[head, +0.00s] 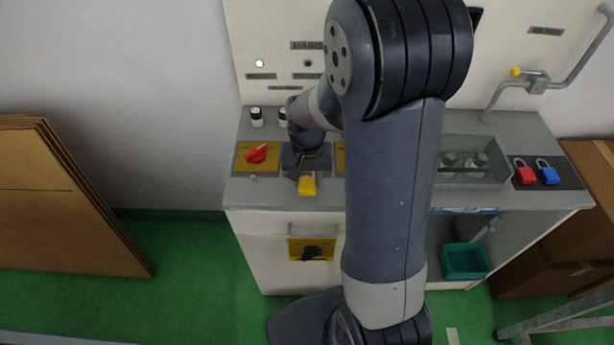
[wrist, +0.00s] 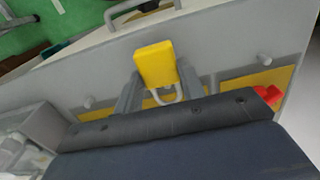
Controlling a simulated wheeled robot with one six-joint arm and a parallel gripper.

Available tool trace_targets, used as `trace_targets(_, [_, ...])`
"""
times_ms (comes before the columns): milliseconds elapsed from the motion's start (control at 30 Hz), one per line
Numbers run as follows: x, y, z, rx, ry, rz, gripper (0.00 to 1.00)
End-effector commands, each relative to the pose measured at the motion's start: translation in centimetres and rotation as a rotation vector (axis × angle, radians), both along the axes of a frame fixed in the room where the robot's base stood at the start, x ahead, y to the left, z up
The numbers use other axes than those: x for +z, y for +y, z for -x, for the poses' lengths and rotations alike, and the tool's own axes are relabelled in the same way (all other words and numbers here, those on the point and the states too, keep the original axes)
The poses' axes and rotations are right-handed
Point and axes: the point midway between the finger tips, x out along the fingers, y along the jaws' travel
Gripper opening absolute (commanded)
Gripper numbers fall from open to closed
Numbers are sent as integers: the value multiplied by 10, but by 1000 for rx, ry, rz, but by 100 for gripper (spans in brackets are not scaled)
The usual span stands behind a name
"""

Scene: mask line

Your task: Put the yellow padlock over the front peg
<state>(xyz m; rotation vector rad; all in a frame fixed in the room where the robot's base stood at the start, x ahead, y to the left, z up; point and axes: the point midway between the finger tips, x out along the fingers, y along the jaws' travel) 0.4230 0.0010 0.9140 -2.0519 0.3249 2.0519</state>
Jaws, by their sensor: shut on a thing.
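The yellow padlock (head: 307,186) is at the front edge of the grey counter (head: 270,193), in my gripper (head: 305,177). In the wrist view the padlock (wrist: 155,62) has its yellow body beyond the fingertips and its pale shackle between the fingers of my gripper (wrist: 160,78). Its height above the counter is unclear. A small grey peg (head: 253,177) stands in front of the red switch, left of the padlock; it also shows in the wrist view (wrist: 269,61). Another peg (wrist: 89,102) shows on the other side. I cannot tell which is the front peg.
A red rotary switch (head: 256,153) sits on a yellow plate left of my gripper. A front panel has a yellow plate with a black knob (head: 312,252), below a handle. Red (head: 524,174) and blue (head: 548,174) padlocks lie at the right. My arm hides the counter's middle.

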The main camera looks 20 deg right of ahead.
Motion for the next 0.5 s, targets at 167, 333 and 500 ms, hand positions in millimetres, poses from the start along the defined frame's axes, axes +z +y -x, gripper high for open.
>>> trace_targets(167, [-1,0,0,0,0,0,18])
trace_targets(333, [-5,0,0,0,0,0,18])
trace_targets(500, [-10,0,0,0,0,0,18])
